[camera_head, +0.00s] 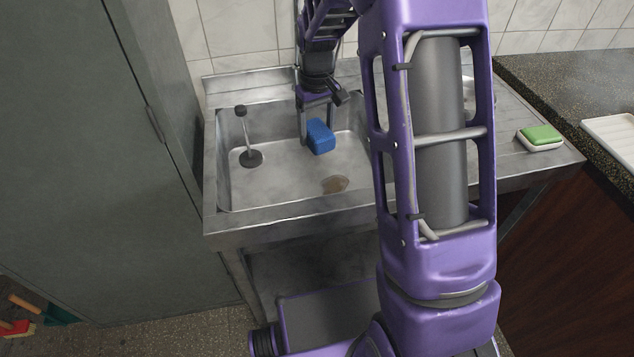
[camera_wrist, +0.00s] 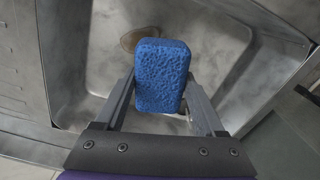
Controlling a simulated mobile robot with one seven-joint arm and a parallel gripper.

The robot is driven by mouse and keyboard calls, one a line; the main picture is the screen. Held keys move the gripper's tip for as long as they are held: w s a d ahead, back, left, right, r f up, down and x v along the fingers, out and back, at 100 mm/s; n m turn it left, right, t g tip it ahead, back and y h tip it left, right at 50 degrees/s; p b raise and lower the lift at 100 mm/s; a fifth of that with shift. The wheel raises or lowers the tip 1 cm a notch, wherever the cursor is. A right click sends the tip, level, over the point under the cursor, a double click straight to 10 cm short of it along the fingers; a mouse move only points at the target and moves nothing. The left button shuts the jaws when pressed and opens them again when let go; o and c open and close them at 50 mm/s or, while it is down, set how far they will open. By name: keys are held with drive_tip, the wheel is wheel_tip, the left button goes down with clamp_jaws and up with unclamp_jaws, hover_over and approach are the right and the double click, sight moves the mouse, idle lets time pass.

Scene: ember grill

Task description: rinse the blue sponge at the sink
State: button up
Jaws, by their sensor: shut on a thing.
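The blue sponge (camera_head: 320,137) is held between the fingers of my gripper (camera_head: 317,124), inside the metal sink (camera_head: 262,197). In the wrist view the sponge (camera_wrist: 162,76) stands between the two fingers, with the sink basin (camera_wrist: 215,40) beyond it. My gripper is shut on the sponge. I cannot tell whether the sponge touches the basin floor. No running water shows. The tap is not clearly visible; my arm hides part of the sink's right side and back.
A dark plunger-like tool (camera_head: 250,157) stands in the basin's left part. A brown stain (camera_head: 334,184) marks its floor. A white tray (camera_head: 612,135) sits on the dark counter (camera_head: 570,78). A tall grey cabinet (camera_head: 85,140) stands at left.

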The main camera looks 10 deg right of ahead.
sight(317, 129)
drive_tip(key=shift+r, duration=0.1)
idle(0.3)
drive_tip(key=shift+r, duration=1.95)
drive_tip(key=shift+s, duration=0.1)
